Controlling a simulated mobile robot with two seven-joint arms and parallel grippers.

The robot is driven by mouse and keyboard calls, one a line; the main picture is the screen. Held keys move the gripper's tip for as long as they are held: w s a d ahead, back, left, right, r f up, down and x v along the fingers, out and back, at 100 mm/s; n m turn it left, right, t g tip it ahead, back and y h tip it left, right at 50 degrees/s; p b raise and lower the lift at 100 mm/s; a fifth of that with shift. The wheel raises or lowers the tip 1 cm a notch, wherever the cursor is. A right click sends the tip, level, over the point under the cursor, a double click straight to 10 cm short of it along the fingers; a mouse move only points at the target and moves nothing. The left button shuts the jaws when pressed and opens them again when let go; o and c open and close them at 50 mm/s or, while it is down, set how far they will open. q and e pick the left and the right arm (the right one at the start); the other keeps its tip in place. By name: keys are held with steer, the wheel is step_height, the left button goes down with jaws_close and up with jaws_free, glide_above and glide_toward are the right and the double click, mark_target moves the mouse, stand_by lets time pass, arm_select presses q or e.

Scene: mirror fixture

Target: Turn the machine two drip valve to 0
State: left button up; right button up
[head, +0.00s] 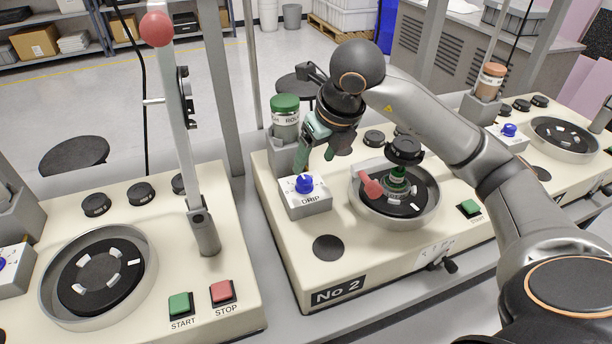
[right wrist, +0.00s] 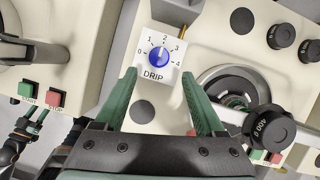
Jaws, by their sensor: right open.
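My right gripper (head: 317,160) is above and behind the box in the head view. Its green fingers are open and empty, apart from the knob. In the right wrist view the fingertips (right wrist: 159,77) lie either side of the lower box face.
A green-capped bottle (head: 285,117) stands behind the drip box. A round bowl with a black disc (head: 414,208) and a red-handled lever (head: 371,186) are to the right. Another machine (head: 215,180) stands left, with a tall post topped by a red ball (head: 157,29).

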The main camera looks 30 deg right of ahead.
mark_target(305, 180)
steer(key=x, duration=0.7)
steer(key=shift+w+f, duration=0.15)
steer(key=shift+f, duration=0.25)
steer(key=shift+c, duration=0.3)
jaws_close()
